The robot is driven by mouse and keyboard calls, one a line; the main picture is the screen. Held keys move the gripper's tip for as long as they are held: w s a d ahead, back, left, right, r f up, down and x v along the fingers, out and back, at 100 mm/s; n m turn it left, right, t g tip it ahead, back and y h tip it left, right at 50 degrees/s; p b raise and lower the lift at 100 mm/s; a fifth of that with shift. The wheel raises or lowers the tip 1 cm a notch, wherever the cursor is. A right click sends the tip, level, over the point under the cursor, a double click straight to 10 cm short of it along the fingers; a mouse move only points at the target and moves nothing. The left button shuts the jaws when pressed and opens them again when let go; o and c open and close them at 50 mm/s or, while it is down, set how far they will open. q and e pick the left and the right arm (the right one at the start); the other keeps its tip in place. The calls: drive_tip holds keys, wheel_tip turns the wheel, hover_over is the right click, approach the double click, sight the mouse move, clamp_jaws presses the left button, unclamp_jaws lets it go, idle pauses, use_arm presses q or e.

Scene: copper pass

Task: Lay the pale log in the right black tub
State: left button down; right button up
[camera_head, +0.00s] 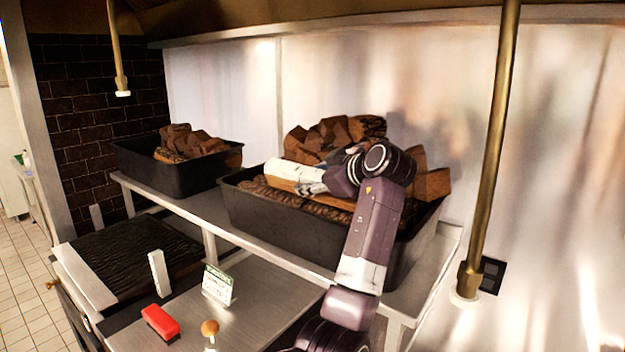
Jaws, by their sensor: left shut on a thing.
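The pale log (287,171), white on top and tan below, is over the left part of the right black tub (292,221). My left gripper (318,185) is shut on its right end, reaching in from the right with my arm bent over the tub. I cannot tell whether the log touches the dark logs (318,207) under it. The tub stands on a metal shelf and holds several brown split logs, heaped higher at the back. My arm hides part of the tub's front and right side. My right gripper is not in view.
A left black tub (180,178) with brown logs stands further left on the shelf (255,237). A brass pole (490,150) stands at the right. Below are a dark grill (130,258), a red block (160,324), a small sign (218,284) and a mushroom-like item (210,329).

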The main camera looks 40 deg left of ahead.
use_arm(q)
drive_tip(key=c, duration=0.9)
unclamp_jaws()
drive_tip(key=shift+s+r, duration=0.1)
drive_tip(key=shift+r, duration=0.05)
drive_tip(key=shift+c, duration=0.2)
drive_tip(key=shift+d+f, duration=0.1)
drive_tip(key=shift+f, duration=0.1)
drive_tip(key=v, duration=1.2)
drive_tip(key=shift+r, duration=0.15)
